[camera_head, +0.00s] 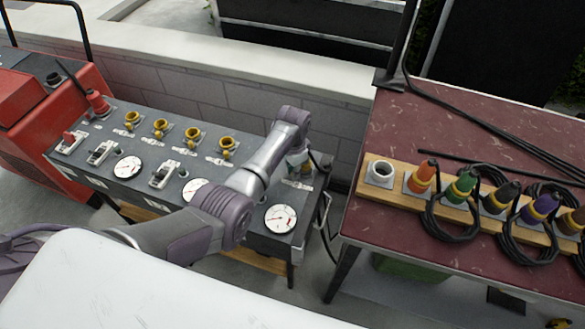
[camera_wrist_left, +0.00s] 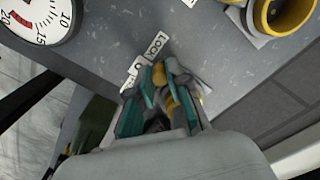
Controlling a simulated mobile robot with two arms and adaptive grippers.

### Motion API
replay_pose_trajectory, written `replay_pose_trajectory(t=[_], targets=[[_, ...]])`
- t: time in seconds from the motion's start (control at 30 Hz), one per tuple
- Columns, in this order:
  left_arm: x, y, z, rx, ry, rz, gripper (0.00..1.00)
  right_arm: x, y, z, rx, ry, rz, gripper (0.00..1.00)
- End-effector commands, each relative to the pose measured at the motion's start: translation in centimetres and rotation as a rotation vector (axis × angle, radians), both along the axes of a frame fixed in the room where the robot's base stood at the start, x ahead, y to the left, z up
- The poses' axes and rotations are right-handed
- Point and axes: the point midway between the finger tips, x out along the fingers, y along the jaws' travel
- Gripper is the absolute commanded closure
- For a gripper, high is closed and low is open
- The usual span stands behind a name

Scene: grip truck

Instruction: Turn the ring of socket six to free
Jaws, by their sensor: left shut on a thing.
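The grey socket panel (camera_head: 118,183) carries a row of sockets with yellow rings. Socket six, at its right end, is mostly hidden by my left gripper (camera_head: 299,164). In the left wrist view, the teal fingers of my left gripper (camera_wrist_left: 160,98) are shut around the yellow ring (camera_wrist_left: 159,75) of that socket; only bits of yellow show between them. A white label reading LOCK (camera_wrist_left: 155,45) and another label (camera_wrist_left: 132,69), partly covered, lie just beyond the fingertips. How far the ring is turned cannot be told. My right gripper is not in view.
The neighbouring yellow socket (camera_head: 227,147) stands left of my gripper. A round gauge (camera_head: 280,218) sits on the panel in front. A maroon table (camera_head: 400,225) with coloured plugs and coiled cables stands right. A red machine (camera_head: 40,105) stands at the left.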

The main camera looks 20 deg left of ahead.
Motion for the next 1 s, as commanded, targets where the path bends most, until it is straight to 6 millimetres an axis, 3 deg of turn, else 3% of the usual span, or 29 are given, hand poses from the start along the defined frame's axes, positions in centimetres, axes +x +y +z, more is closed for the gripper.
replay_pose_trajectory(t=[0.4, 1.0], targets=[[-0.3, -1.9, 0.2, -0.002, 0.0, 0.349, 1.0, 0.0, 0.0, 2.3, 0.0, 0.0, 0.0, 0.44], [0.0, -3.8, 0.1, -0.002, -0.001, 0.74, 1.0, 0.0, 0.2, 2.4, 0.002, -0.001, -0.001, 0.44]])
